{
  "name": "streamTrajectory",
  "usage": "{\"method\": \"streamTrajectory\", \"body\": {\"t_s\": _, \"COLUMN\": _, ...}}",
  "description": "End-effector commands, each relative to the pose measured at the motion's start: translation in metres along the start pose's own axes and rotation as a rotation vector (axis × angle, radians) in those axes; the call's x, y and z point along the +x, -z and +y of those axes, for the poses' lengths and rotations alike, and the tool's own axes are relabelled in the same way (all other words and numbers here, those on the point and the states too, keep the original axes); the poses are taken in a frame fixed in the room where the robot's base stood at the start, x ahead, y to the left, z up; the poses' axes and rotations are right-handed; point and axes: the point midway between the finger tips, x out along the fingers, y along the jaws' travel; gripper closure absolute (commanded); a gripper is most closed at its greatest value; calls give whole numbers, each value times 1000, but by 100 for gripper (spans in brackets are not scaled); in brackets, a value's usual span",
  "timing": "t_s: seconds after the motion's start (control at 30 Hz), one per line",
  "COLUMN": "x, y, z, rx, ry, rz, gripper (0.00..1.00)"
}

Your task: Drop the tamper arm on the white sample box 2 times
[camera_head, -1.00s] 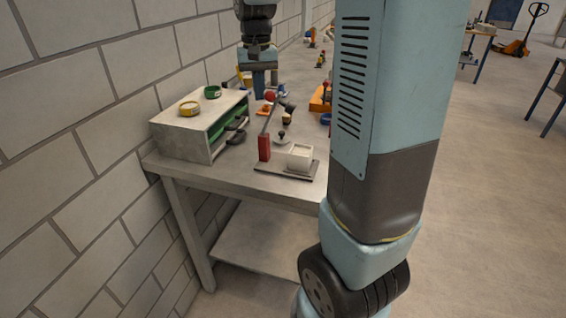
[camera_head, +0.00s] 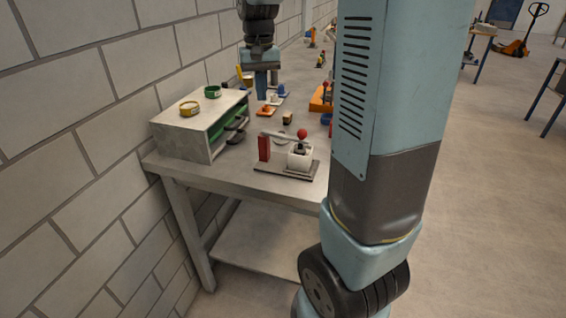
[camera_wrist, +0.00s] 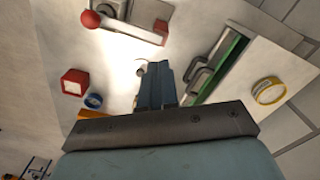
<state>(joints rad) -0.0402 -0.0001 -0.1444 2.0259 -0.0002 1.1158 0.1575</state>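The tamper arm (camera_head: 280,137) lies lowered, about level, from its red post (camera_head: 264,149) to a red ball (camera_head: 302,133) at its free end. Its dark tamper head is over or in the white sample box (camera_head: 300,161); exact contact is hard to tell. In the wrist view the tamper arm (camera_wrist: 130,27) and red ball (camera_wrist: 90,18) are at the top. My gripper (camera_head: 262,97) hangs over the bench behind the tamper, apart from it. Its blue fingers (camera_wrist: 155,70) look closed together with nothing between them.
Small objects and an orange tray (camera_head: 320,100) lie farther back on the bench.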

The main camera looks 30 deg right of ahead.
Motion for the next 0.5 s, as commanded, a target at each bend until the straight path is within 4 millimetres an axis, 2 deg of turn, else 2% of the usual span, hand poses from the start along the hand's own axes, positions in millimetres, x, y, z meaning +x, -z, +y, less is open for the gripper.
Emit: {"method": "streamTrajectory", "body": {"t_s": 0.5, "x": -35, "y": 0, "z": 0, "rx": 0, "ry": 0, "rz": 2, "gripper": 100}}
